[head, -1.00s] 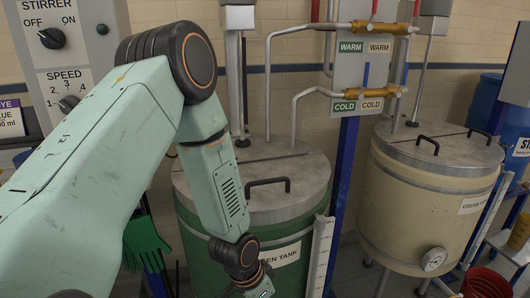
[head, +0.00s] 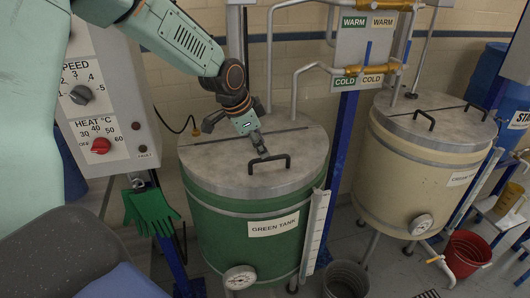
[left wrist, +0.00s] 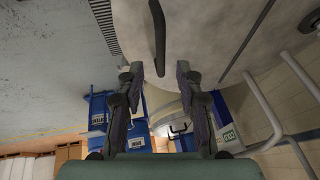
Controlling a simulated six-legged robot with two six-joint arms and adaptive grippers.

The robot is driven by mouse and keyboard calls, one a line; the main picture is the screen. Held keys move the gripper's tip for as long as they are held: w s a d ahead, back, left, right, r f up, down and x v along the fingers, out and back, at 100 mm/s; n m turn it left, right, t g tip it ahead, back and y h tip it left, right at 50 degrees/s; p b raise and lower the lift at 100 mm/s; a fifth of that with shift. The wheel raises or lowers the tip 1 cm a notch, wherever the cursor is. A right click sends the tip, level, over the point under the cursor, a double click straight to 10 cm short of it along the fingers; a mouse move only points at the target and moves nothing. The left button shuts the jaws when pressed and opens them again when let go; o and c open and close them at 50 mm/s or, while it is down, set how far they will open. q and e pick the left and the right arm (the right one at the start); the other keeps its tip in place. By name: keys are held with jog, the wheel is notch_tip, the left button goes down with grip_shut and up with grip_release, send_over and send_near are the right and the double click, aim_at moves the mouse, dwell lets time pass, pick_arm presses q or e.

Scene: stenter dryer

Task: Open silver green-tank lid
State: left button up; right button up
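The green tank (head: 225,222) carries a "GREEN TANK" label. Its round silver lid (head: 225,176) lies flat and shut, with a dark seam across it. A black bar handle (head: 282,160) stands on the lid's front part. In the left wrist view the two fingers (left wrist: 157,72) are spread apart. The handle (left wrist: 158,35) shows between and just beyond them, not visibly clamped. Whether they touch it cannot be told. My right gripper is not in view.
Pipes (head: 296,75) and a valve panel (head: 362,45) stand behind the tank. A cream tank (head: 400,170) is at the right. A control box (head: 105,105) and a green glove (head: 150,210) are at the left. A grey bucket (head: 345,278) and red bucket (head: 466,252) stand on the floor.

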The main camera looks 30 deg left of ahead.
aim_at(268, 158)
pick_arm(q)
jog(key=x, duration=0.4)
jog(key=shift+w+f+b, duration=0.15)
jog(key=shift+f+b, duration=0.1)
jog(key=shift+b, duration=0.1)
jog(key=shift+r, duration=0.1)
jog(key=shift+d, duration=0.1)
jog(key=shift+c, duration=0.6)
grip_shut()
